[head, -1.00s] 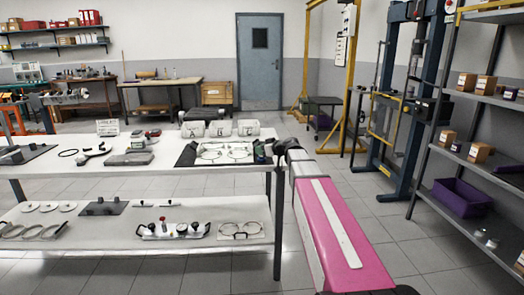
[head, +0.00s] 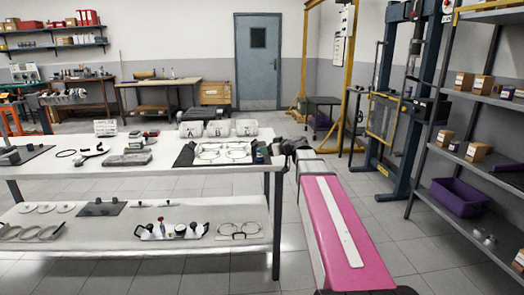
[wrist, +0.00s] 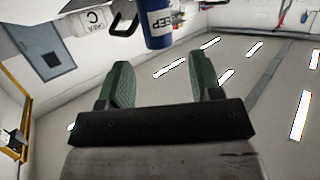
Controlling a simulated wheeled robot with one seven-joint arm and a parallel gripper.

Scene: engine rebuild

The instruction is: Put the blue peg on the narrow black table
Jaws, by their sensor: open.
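I cannot pick out a blue peg in either view. A small dark table (head: 321,103) stands at the back by the yellow frame; whether it is the narrow black table is unclear. My gripper (wrist: 162,78) is open, with two green fingers apart and nothing between them. In the head view my pink and white arm reaches toward the right end of the white workbench (head: 120,183), and its dark end partly hides what lies behind.
Engine parts, a dark mat, and several white bins (head: 218,128) sit on the workbench; more parts lie on its lower shelf. A metal rack (head: 440,130) with boxes and a purple bin (head: 459,197) stands at right. Grey floor is open between bench and rack.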

